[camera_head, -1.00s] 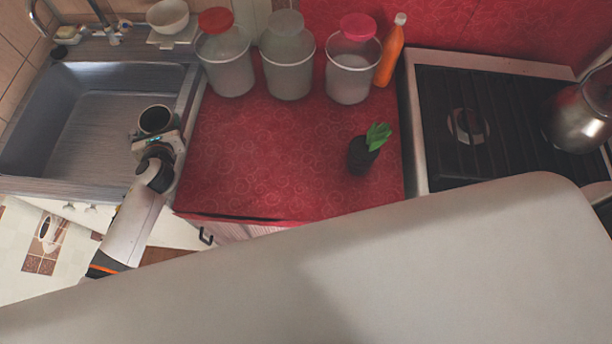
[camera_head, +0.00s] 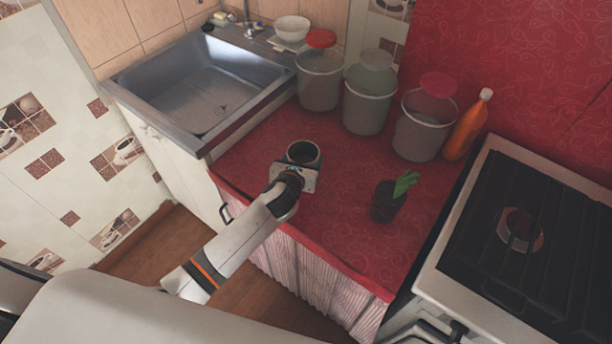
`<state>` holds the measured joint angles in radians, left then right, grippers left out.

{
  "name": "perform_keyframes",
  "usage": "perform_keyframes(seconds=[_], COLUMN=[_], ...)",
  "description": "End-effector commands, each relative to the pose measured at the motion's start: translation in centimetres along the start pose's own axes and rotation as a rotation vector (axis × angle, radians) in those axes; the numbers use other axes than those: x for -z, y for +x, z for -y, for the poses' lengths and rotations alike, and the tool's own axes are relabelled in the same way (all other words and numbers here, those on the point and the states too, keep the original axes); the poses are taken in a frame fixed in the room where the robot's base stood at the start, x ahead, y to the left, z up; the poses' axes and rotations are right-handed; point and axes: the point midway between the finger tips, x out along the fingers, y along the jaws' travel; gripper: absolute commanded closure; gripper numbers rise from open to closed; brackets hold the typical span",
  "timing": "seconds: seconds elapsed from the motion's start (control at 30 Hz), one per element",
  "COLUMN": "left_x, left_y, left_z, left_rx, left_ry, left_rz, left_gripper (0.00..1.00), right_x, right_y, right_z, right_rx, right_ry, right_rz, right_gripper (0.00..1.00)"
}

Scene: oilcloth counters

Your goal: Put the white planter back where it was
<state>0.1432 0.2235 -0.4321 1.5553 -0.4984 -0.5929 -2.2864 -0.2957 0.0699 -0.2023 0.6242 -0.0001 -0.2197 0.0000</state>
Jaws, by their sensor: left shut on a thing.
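The white planter (camera_head: 291,157) appears as a small round pot with a pale rim and dark inside, seen from above. My left gripper (camera_head: 301,167) is shut on it, at its near side. The planter is over the left part of the red counter (camera_head: 345,230); I cannot tell whether its base touches the cloth. Its lower side is hidden by the gripper. My right gripper is not in view.
A black pot with a green plant (camera_head: 386,203) stands to the right on the counter. Several lidded buckets, including the red-lidded one (camera_head: 319,84), and an orange bottle (camera_head: 466,128) line the back. The sink (camera_head: 208,88) is left, the stove (camera_head: 510,230) right.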

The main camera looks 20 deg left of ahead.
Motion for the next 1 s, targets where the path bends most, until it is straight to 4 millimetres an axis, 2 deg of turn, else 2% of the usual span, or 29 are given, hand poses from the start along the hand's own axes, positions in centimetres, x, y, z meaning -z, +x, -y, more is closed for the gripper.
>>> perform_keyframes(seconds=[0.33, 0.77, 0.8, 0.9, 1.0], left_x=[-3.9, -4.5, -4.5, -4.5, -4.5], left_y=[1.6, 1.9, 1.9, 1.9, 1.9], left_z=[0.0, 0.0, 0.0, 0.0, 0.0], left_rx=[-0.001, -0.001, -0.001, -0.001, -0.001], left_ry=[-0.002, 0.001, 0.0, 0.0, 0.0], left_rz=[0.001, -0.002, -0.002, -0.001, -0.002], left_gripper=[0.56, 0.56, 0.28, 0.12, 0.1], right_x=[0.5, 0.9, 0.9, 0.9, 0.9], right_y=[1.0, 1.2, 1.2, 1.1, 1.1], right_z=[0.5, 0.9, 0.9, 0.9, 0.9], right_rx=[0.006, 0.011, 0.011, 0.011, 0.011], right_ry=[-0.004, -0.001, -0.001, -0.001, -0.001], right_rz=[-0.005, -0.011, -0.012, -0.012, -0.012], right_gripper=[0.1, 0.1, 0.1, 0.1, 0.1])
